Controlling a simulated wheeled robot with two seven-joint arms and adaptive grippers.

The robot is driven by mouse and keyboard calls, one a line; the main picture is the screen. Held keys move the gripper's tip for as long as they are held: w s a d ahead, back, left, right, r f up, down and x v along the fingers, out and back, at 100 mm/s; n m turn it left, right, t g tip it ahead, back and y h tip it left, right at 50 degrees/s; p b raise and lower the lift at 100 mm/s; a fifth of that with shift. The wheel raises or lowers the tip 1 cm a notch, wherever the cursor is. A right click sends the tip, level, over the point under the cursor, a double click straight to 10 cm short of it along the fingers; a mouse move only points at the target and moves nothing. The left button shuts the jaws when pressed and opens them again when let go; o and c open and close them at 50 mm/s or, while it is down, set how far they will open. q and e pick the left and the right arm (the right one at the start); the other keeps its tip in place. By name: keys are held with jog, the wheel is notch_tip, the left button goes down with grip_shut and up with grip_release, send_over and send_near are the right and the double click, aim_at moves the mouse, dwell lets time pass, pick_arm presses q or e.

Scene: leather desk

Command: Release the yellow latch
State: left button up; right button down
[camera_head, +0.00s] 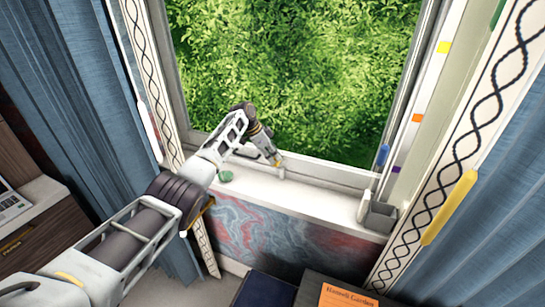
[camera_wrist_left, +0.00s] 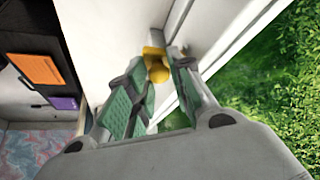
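In the left wrist view a small yellow latch (camera_wrist_left: 157,66) with a rounded knob stands out from the white window woodwork. My left gripper (camera_wrist_left: 157,62) points at it, with one green-padded finger on each side. A gap shows between the fingers, and the knob lies between their tips; I cannot tell whether either finger touches it. In the head view my left gripper (camera_head: 279,164) reaches down to the bottom of the window frame above the sill, and the latch there is hidden from me. My right gripper is in neither view.
The white sill (camera_head: 310,202) carries a small green object (camera_head: 225,176) and a grey holder (camera_head: 380,216) at its right end. Blue curtains (camera_head: 90,110) flank the window. An orange book (camera_head: 345,296) lies below.

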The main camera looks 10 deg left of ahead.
pick_arm(q)
jog(key=o, duration=0.3)
jog(key=shift+f, duration=0.1)
jog(key=shift+v, duration=5.95)
